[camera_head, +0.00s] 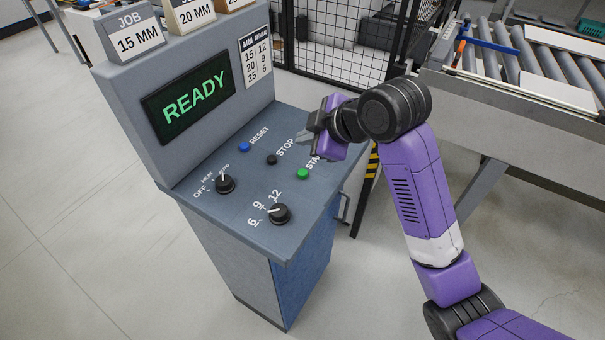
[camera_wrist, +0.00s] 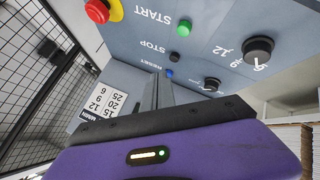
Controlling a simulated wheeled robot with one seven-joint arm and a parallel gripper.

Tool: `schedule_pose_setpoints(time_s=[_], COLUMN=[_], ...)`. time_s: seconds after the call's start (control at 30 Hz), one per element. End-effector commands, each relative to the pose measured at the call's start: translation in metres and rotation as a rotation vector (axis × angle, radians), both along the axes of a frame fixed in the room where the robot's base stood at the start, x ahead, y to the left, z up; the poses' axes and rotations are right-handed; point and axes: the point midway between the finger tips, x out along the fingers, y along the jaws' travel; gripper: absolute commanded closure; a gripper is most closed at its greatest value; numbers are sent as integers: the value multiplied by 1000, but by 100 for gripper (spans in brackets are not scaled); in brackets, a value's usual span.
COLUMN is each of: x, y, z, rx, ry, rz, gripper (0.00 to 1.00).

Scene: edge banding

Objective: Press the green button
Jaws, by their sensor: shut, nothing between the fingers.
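The green button (camera_head: 303,174) sits on the sloped grey panel of the control console (camera_head: 232,205), beside the partly hidden START label. It also shows in the wrist view (camera_wrist: 184,28), near the top middle. My gripper (camera_head: 303,137) is shut and empty, above the panel near the STOP label, up from the green button in the head view. In the wrist view my shut fingers (camera_wrist: 158,92) point toward the panel, near the blue button (camera_wrist: 168,73). The fingers appear apart from the green button. The black STOP button (camera_head: 272,159) lies between the blue and green buttons.
Two black knobs, one at OFF (camera_head: 225,184) and one by the numbers (camera_head: 279,213), stand on the panel. The screen (camera_head: 190,95) reads READY. A red emergency button (camera_wrist: 98,10) shows in the wrist view. A roller conveyor (camera_head: 520,70) and mesh fence (camera_head: 335,45) stand behind.

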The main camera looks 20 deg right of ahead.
Motion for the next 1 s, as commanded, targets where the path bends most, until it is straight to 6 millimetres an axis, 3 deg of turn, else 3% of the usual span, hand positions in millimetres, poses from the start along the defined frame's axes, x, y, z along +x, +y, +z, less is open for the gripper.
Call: schedule_pose_setpoints(time_s=[0.03,0.3,0.5,1.0], x=[0,0,0,0], y=[0,0,1,0], z=[-11,-48,-67,-71], rx=[1,1,1,1], ry=[0,-1,-1,-1], rz=[-1,1,1,1], gripper=[100,100,100,100])
